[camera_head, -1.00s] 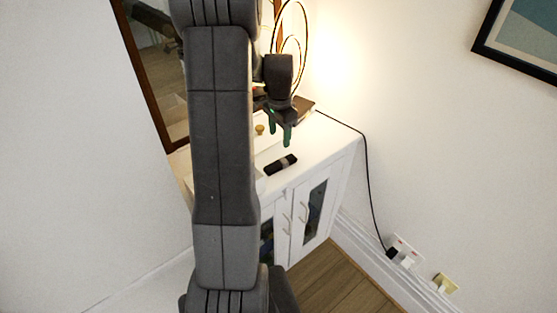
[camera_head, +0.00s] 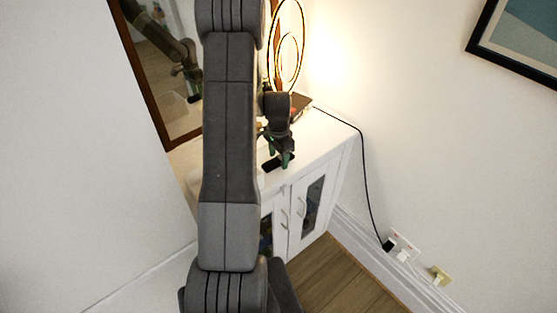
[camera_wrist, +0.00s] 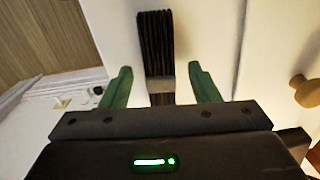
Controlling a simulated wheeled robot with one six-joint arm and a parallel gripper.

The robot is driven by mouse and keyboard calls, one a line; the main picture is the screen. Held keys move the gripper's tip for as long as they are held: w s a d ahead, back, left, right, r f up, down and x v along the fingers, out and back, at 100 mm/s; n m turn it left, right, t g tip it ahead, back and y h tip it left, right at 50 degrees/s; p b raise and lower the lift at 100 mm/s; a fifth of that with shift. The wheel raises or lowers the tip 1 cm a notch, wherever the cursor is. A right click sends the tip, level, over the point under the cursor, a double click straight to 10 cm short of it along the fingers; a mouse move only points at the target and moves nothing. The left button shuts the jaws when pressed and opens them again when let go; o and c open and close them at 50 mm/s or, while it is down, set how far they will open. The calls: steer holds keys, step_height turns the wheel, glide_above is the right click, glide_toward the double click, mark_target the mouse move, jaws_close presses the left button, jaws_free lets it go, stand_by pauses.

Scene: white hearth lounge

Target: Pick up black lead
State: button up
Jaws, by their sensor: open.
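The black lead (camera_head: 270,165) is a dark, narrow bundle lying on the white cabinet top near its front edge. In the wrist view the lead (camera_wrist: 155,42) shows black ribbed strands with a grey band around them. My gripper (camera_head: 281,156) is right over the lead in the head view and hides part of it. In the wrist view my gripper (camera_wrist: 160,72) is open, with one green finger on each side of the lead and gaps on both sides. The lead's near end is hidden by the gripper body. I cannot tell whether the fingertips touch the top.
The white cabinet (camera_head: 325,140) carries a lit ring lamp (camera_head: 289,45) and a brown book-like object (camera_head: 301,103) behind my gripper. A mirror (camera_head: 160,75) stands behind. A black cord (camera_head: 366,185) runs to a wall socket (camera_head: 402,243).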

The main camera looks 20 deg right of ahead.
steer(key=c, duration=1.1)
steer(key=shift+o, duration=0.2)
steer(key=shift+r, duration=0.1)
